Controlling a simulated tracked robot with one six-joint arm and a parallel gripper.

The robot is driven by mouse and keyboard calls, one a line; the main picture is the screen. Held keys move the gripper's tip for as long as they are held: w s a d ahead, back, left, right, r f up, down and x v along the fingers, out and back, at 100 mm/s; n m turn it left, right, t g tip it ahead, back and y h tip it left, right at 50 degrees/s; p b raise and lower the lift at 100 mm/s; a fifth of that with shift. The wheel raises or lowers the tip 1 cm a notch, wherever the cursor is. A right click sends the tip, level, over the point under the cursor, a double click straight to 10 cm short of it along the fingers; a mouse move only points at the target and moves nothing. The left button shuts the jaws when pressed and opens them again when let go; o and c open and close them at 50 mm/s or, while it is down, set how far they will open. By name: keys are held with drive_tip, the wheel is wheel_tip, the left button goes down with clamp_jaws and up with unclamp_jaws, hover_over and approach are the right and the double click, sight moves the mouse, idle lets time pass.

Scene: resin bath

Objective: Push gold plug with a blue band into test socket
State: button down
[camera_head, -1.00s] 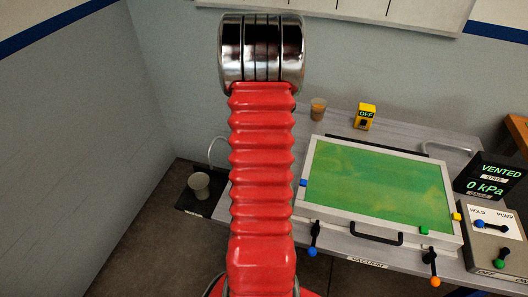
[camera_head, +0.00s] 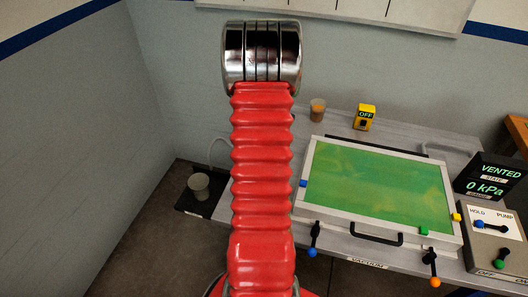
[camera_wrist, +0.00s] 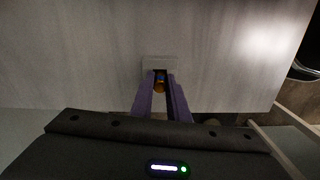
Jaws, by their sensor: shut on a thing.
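In the wrist view my gripper (camera_wrist: 161,78), with two purple fingers, is shut on the gold plug with a blue band (camera_wrist: 159,87). The plug is small and dark there, with the gold and some blue showing between the fingertips. Just beyond the fingertips is a small pale square block (camera_wrist: 160,61) on a grey surface; it may be the test socket, but no hole is visible. I cannot tell whether the plug touches it or is in it. In the head view my red arm hides my gripper and the plug.
A grey workbench (camera_head: 352,249) holds a green-covered chamber (camera_head: 380,187) with a black handle and coloured levers. A yellow OFF box (camera_head: 365,117), an amber cup (camera_head: 317,110) and a gauge reading VENTED, 0 kPa (camera_head: 494,177) stand around it.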

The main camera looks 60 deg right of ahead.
drive_tip(key=c, duration=1.7)
unclamp_jaws()
wheel_tip(320, 180, up, 12)
drive_tip(key=shift+r, duration=0.1)
